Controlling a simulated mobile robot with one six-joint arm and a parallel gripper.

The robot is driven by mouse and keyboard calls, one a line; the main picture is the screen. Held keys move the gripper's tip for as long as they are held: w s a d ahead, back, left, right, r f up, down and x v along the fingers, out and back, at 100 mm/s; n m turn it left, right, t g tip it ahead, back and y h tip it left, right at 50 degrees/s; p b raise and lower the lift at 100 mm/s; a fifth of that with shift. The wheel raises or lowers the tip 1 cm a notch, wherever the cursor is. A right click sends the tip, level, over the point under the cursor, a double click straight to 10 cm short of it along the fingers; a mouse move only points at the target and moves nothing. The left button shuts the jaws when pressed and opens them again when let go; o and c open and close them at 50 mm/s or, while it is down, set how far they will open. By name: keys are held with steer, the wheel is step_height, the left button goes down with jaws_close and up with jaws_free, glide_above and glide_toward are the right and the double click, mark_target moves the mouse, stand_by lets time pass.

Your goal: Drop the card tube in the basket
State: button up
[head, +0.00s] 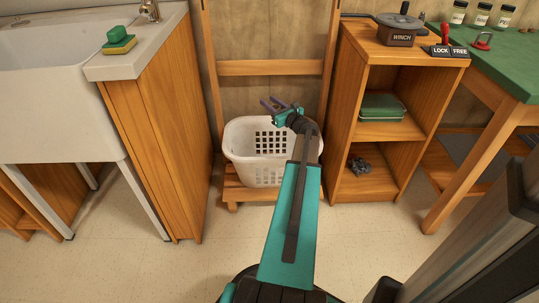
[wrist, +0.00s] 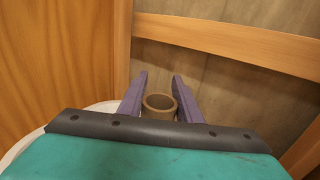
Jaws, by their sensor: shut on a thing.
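The card tube (wrist: 159,101) is a brown hollow ring-ended tube, seen in the wrist view between the two purple fingers of my gripper (wrist: 160,84). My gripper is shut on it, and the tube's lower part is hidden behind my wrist. In the head view my gripper (head: 270,103) is above the back part of the basket; the tube is too small to make out there. The basket (head: 240,141) is white with slotted sides, and my arm hides its right part. A strip of its white rim (wrist: 22,146) shows at lower left in the wrist view.
The basket stands on a low wooden stand (head: 232,190) between a sink cabinet (head: 165,130) and a wooden shelf unit (head: 375,130). A wooden frame (head: 270,67) is behind it. A winch (head: 400,30) stands on the shelf unit. The floor in front is clear.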

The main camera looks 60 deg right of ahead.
steer(key=shift+f, duration=0.1)
steer(key=shift+f+b, duration=2.25)
steer(key=shift+f, duration=0.65)
steer(key=o, duration=1.1)
steer(key=shift+s+a, duration=0.1)
steer(key=p+v, duration=0.4)
steer(key=v, duration=0.9)
steer(key=shift+s+a, duration=0.15)
steer(key=shift+s, duration=0.15)
steer(key=shift+s, duration=0.1)
